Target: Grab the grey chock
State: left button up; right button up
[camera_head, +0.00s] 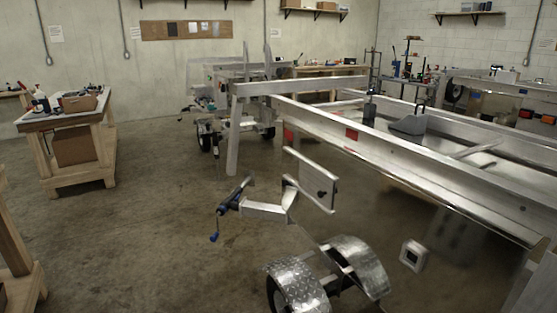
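A grey wedge-shaped piece that looks like the grey chock (408,124) rests on the aluminium trailer (395,150) at the right. A dark handle-like loop rises behind it. It is small and far from me, so its details are unclear. Neither of my grippers is in view, and nothing is seen touching the wedge.
A blue-handled jack (230,198) and diamond-plate fenders (299,286) stand in front of the trailer. A wooden workbench (75,150) with tools is at the left. Another trailer (235,100) stands behind. The concrete floor (130,240) between is clear.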

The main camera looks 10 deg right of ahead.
aim_at(415, 124)
jog(key=i+l+z, duration=0.1)
jog(key=i, duration=0.35)
jog(key=i+l+z, duration=0.15)
jog(key=i, duration=0.3)
